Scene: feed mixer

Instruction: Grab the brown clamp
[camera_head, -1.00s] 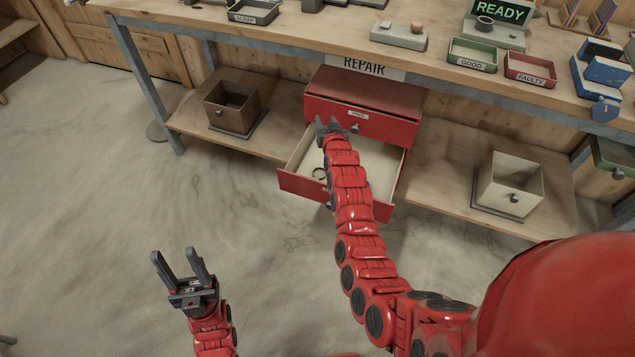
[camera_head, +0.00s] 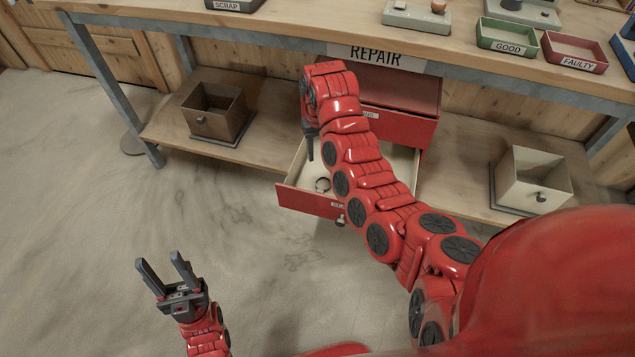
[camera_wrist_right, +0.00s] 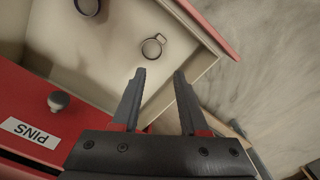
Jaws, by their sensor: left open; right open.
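The lower drawer (camera_head: 306,201) of the red cabinet is pulled open. Inside it, a small dark ring-shaped clamp (camera_head: 322,184) lies on the pale floor. The right wrist view shows two ring clamps in the drawer: one (camera_wrist_right: 152,48) near the corner, just beyond my fingertips, and another (camera_wrist_right: 88,5) cut by the top edge. I cannot tell for sure which is brown. My right gripper (camera_wrist_right: 160,73) is open and empty, pointing down over the drawer; in the head view its dark fingers (camera_head: 309,147) are partly hidden by my arm. My left gripper (camera_head: 161,268) is open and empty, over the floor.
The closed upper drawer (camera_wrist_right: 35,110), labelled PINS, is close beside my right gripper, with its round knob (camera_wrist_right: 58,101) sticking out. The workbench top (camera_head: 290,25) overhangs the cabinet. A brown bin (camera_head: 215,112) and a white bin (camera_head: 533,180) stand on the shelf either side.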

